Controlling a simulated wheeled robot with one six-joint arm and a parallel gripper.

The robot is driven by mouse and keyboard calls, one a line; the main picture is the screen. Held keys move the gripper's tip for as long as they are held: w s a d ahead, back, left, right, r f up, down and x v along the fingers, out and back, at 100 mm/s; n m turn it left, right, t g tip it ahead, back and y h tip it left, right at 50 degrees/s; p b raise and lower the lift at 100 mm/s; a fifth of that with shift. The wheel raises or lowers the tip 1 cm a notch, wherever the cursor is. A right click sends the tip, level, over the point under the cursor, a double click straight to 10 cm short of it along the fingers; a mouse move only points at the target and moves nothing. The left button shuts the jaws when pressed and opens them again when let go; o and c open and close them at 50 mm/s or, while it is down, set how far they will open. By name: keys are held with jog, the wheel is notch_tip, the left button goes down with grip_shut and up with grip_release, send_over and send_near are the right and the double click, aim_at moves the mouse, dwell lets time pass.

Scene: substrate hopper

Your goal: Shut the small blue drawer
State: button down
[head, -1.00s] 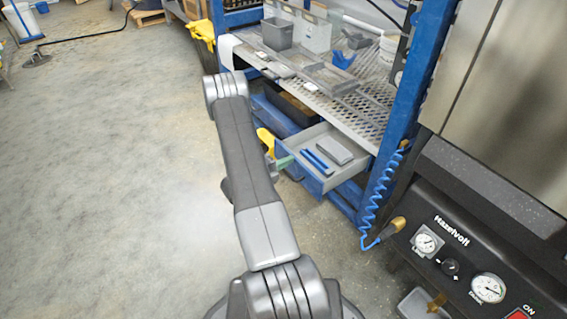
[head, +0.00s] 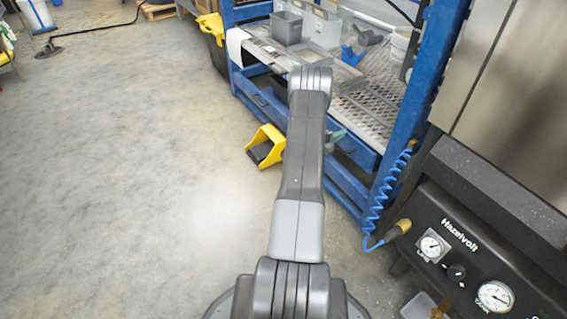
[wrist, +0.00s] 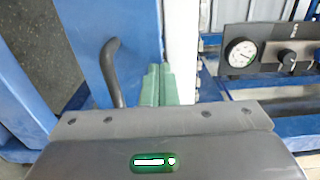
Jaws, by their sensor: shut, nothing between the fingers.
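The small blue drawer (head: 358,150) is under the perforated bench, right of my arm in the head view. Its front looks about flush with the bench frame, and its inside is out of sight. In the wrist view a blue panel (wrist: 88,35) with a dark curved handle (wrist: 112,72) fills the upper left, likely the drawer front. My gripper (wrist: 160,85) has green fingers shut together, at the panel's right part; I cannot tell if they touch it. In the head view the green fingertips (head: 337,136) show just past my arm, which hides part of the drawer front.
A blue bench post (head: 408,110) with a coiled blue hose (head: 380,190) stands right of the drawer. A black gauge panel (head: 460,250) is at the lower right. A yellow foot pedal guard (head: 265,143) sits on the floor to the left.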

jog(key=shift+w+d+r, duration=0.15)
jog(key=shift+w+d, duration=0.15)
jog(key=shift+d, duration=0.05)
jog(key=shift+r, duration=0.1)
jog(key=p+v, duration=0.3)
jog(key=v, duration=1.1)
jog(key=shift+s+f, duration=0.2)
jog(key=shift+a, duration=0.15)
jog(key=b+x, duration=0.3)
jog(key=x, duration=1)
jog(key=shift+w+d, duration=0.25)
jog(key=shift+f, duration=0.1)
